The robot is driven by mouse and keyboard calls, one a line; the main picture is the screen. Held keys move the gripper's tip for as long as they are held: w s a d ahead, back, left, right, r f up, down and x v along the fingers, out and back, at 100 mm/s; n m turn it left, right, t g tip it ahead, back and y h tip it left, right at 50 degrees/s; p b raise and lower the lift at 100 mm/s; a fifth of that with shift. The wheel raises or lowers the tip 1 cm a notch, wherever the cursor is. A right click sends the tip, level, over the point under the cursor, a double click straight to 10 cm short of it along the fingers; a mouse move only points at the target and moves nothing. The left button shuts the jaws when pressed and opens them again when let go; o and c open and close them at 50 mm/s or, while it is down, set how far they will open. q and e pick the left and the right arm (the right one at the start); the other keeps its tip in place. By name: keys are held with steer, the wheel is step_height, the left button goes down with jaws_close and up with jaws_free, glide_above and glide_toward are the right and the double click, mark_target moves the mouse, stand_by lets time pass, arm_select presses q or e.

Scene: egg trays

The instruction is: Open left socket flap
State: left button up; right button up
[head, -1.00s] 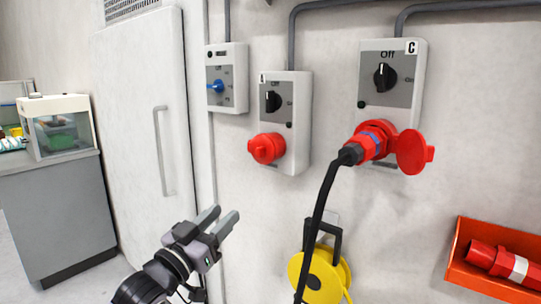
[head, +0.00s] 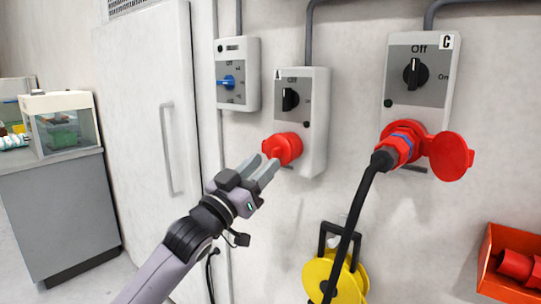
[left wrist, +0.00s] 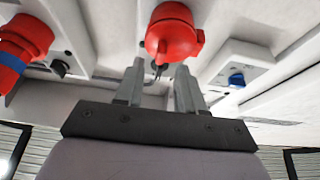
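The left socket, marked A, is a grey box (head: 316,125) on the wall with a black dial. Its red round flap (head: 283,149) is closed over the socket. In the left wrist view the red flap (left wrist: 174,32) shows just beyond the fingertips. My left gripper (head: 264,166) is just below and left of the flap, its fingers pointing up toward it. The fingers stand apart with nothing between them in the left wrist view (left wrist: 160,78). I cannot tell whether a fingertip touches the flap. My right gripper is not in view.
Socket C (head: 448,90) at right has its red flap (head: 449,156) open and a red plug (head: 399,147) with a black cable. A yellow cable reel (head: 320,276) hangs below. An orange-red bin (head: 490,258) is at lower right. A blue-knob box (head: 250,75) is left of socket A.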

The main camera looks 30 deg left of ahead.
mark_target(274, 154)
arm_select(q)
steer(key=shift+x, duration=1.65)
jaws_close()
